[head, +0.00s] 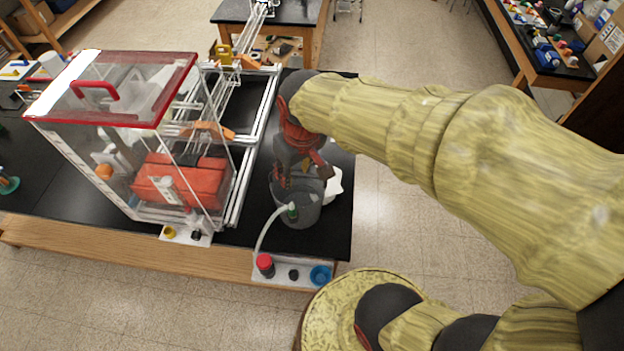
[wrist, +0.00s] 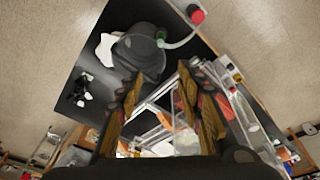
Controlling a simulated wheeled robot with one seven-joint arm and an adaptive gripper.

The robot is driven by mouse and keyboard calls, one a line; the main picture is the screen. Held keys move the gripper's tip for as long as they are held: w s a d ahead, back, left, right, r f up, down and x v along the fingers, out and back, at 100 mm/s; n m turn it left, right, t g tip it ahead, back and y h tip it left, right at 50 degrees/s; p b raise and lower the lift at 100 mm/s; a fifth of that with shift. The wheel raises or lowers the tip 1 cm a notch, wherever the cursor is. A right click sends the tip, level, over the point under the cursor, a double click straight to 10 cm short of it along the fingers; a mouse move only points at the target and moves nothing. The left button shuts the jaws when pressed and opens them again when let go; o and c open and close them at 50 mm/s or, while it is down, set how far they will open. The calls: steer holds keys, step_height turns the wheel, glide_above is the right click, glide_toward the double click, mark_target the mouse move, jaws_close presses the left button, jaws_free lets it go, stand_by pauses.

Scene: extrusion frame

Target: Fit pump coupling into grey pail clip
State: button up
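The grey pail (head: 302,216) stands on the black bench top, and it also shows in the wrist view (wrist: 137,52). A clear hose (head: 268,231) ends in a small green coupling (head: 292,211) at the pail's near rim. Whether the coupling sits in a clip or only lies against the rim is too small to tell. My gripper (head: 305,174) is above the far part of the pail in the head view. In the wrist view its two fingers (wrist: 159,78) are wide apart with nothing between them. The pail is beyond the fingertips.
A white panel (head: 306,279) with a red cap (head: 265,262) and a blue ring (head: 320,275) is at the bench's front edge. A clear red-edged enclosure (head: 110,120) and a metal extrusion frame (head: 259,118) stand left of the pail. White cloth (head: 334,186) lies beside the pail.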

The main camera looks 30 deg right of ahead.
steer(key=s+r+m+t, duration=0.1)
steer(key=s+r+t, duration=0.2)
steer(key=s+r, duration=0.5)
steer(key=shift+s+r+m, duration=0.25)
steer(key=shift+s+m, duration=0.05)
steer(key=shift+s, duration=0.3)
steer(key=shift+f, duration=0.1)
step_height(320, 180, down, 25)
steer(key=b, duration=2.5)
